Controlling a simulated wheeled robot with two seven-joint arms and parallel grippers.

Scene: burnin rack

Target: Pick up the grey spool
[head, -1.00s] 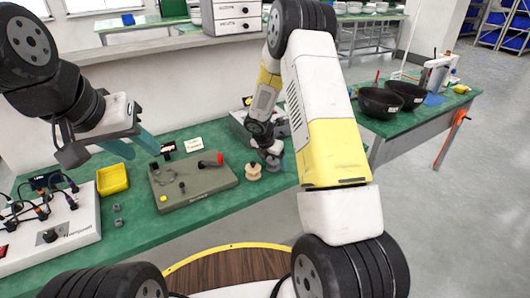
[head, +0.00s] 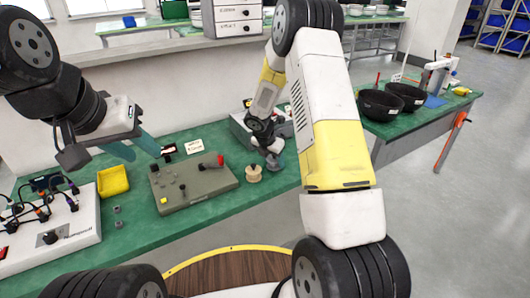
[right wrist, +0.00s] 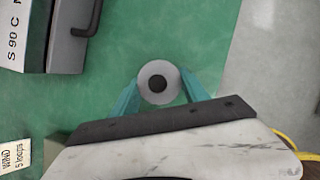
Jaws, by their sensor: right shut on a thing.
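The grey spool (right wrist: 147,84) sits between the fingers of my right gripper (right wrist: 160,92) in the right wrist view, seen end-on with a dark centre hole. My right gripper is shut on it. In the head view the grey spool (head: 274,160) is small and partly hidden by my right gripper (head: 272,152), above the green bench near the tan spool. I cannot tell whether it touches the bench. My left gripper (head: 137,149) hangs over the left part of the bench with its two teal fingers apart, empty.
A tan spool (head: 254,173) stands just left of the grey one. A grey-green board (head: 205,196) with a red part, a yellow bin (head: 112,181) and a white panel with cables (head: 60,243) lie further left. A grey box (right wrist: 55,40) stands close behind. Black bowls (head: 380,104) are at right.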

